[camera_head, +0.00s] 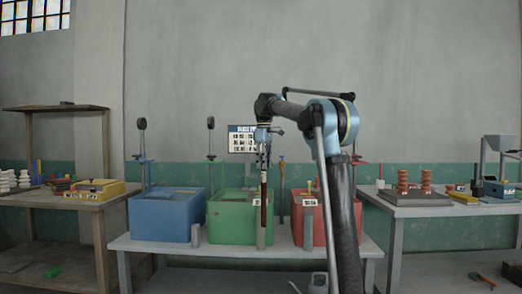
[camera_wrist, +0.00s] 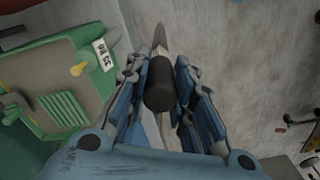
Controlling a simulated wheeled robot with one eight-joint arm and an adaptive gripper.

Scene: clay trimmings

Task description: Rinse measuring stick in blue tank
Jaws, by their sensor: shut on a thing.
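My gripper (camera_head: 263,160) is shut on a dark, slender stick (camera_head: 263,198), taken to be the measuring stick, which hangs upright in front of the green tank. In the wrist view my gripper's fingers (camera_wrist: 161,68) close around the stick's thick black end (camera_wrist: 160,92), and a brownish part shows beyond it. The stick's lower end is just above or at a grey post (camera_head: 261,235); I cannot tell whether they touch. The blue tank (camera_head: 160,222) stands on the bench to the left, apart from the stick.
The green tank (camera_head: 225,228) stands between the blue tank and the red tank (camera_head: 325,232); it also shows in the wrist view (camera_wrist: 75,120). Another grey post (camera_head: 195,236) stands by the blue tank. Dark-headed uprights (camera_head: 141,125) rise behind the tanks. Side tables hold clutter.

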